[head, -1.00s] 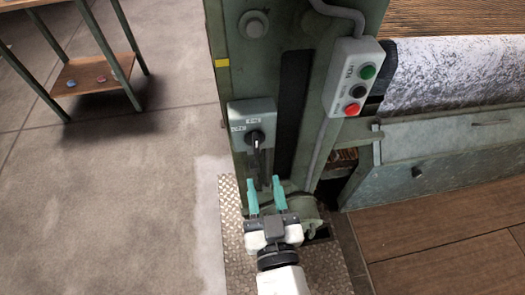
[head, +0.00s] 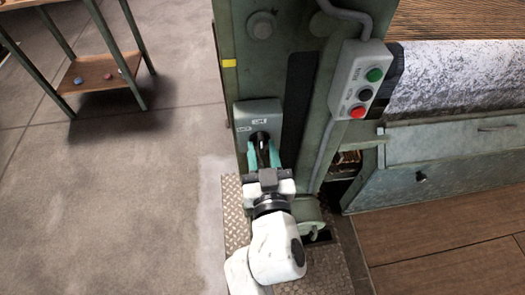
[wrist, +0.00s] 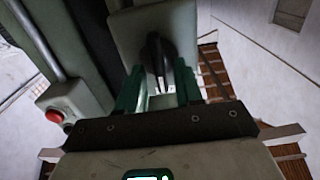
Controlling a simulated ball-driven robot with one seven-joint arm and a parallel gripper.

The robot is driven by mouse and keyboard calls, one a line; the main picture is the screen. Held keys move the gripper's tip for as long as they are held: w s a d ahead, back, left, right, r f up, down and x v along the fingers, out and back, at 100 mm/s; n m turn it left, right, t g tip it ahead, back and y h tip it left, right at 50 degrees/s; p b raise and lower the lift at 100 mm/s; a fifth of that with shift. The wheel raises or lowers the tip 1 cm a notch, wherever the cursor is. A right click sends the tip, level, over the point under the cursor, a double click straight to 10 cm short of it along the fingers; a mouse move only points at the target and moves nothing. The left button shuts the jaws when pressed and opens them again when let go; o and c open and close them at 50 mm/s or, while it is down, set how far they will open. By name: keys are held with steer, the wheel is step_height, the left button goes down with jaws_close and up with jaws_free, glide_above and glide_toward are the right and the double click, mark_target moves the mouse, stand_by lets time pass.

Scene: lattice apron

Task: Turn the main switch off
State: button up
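The main switch is a grey box (head: 243,110) with a black rotary handle (head: 261,137) on the green machine post. Small labels sit above and left of the handle, too small to read surely. The handle points down. My gripper (head: 263,152) is at the switch from below, its teal fingers on either side of the handle. In the wrist view the black handle (wrist: 158,48) hangs between the two open fingers of my gripper (wrist: 160,88), with narrow gaps visible on both sides. Whether a finger touches it cannot be told.
A push-button box (head: 361,82) with green, black and red buttons is mounted right of the switch. A grey panel (head: 450,160) and a fabric roll (head: 455,80) lie further right. A small wooden-shelved table (head: 100,72) stands at the upper left. The floor on the left is clear.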

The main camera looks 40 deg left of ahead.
jaws_close()
stand_by(0.4)
steer(key=n, duration=0.4)
steer(key=shift+s+a+n, duration=0.1)
steer(key=shift+n, duration=0.3)
steer(key=n+p, duration=0.1)
steer(key=n, duration=0.3)
steer(key=shift+s+f+n, duration=0.1)
steer(key=shift+f+n, duration=0.05)
steer(key=shift+n, duration=0.15)
steer(key=n, duration=0.4)
steer(key=shift+a+f, duration=0.1)
steer(key=shift+s+f+n+p, duration=0.15)
steer(key=shift+n+p, duration=0.2)
steer(key=shift+n, duration=2.05)
steer(key=shift+o, duration=0.6)
jaws_free()
